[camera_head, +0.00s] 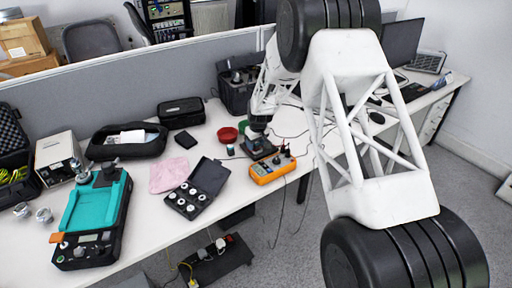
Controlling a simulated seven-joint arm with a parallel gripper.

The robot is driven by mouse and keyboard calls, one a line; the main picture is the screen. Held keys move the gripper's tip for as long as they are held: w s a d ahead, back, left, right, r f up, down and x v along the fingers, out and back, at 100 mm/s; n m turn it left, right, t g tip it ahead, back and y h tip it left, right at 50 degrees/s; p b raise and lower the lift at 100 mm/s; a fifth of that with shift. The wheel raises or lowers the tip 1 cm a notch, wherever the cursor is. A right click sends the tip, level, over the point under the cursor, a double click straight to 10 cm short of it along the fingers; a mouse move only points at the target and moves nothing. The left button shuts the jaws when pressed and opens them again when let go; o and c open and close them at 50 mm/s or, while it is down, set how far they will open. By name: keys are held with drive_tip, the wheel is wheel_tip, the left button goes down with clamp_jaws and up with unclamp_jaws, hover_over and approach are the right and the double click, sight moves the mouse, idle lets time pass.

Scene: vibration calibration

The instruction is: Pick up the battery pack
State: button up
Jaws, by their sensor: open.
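I cannot tell for sure which thing is the battery pack. A small plain black block (185,139) lies flat on the white table, left of my gripper, and may be it. My gripper (260,149) is small in the view, at the end of my white arm, over the middle of the table. It is open, and I see nothing held in it. An orange meter (272,168) with leads lies just in front of it. My arm hides part of the table to the right.
An open black case (209,178) with round parts, a pink cloth (168,175) and a teal-topped device (95,210) stand to the left. A red bowl (227,135) is close to my gripper. A grey partition (130,85) runs behind the table (150,228).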

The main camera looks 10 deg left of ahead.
drive_tip(key=c, duration=1.1)
drive_tip(key=shift+r, duration=0.1)
drive_tip(key=shift+r, duration=0.45)
wheel_tip(320, 180, up, 3)
drive_tip(key=shift+s+f, duration=0.15)
drive_tip(key=shift+f, duration=0.05)
drive_tip(key=s+d, duration=0.2)
drive_tip(key=s, duration=0.2)
drive_tip(key=s+d+r, duration=0.1)
drive_tip(key=s+d, duration=0.1)
drive_tip(key=s, duration=0.3)
drive_tip(key=s+d, duration=0.2)
drive_tip(key=s, duration=0.3)
drive_tip(key=shift+s+r, duration=0.15)
drive_tip(key=shift+s, duration=0.1)
drive_tip(key=shift+d, duration=0.1)
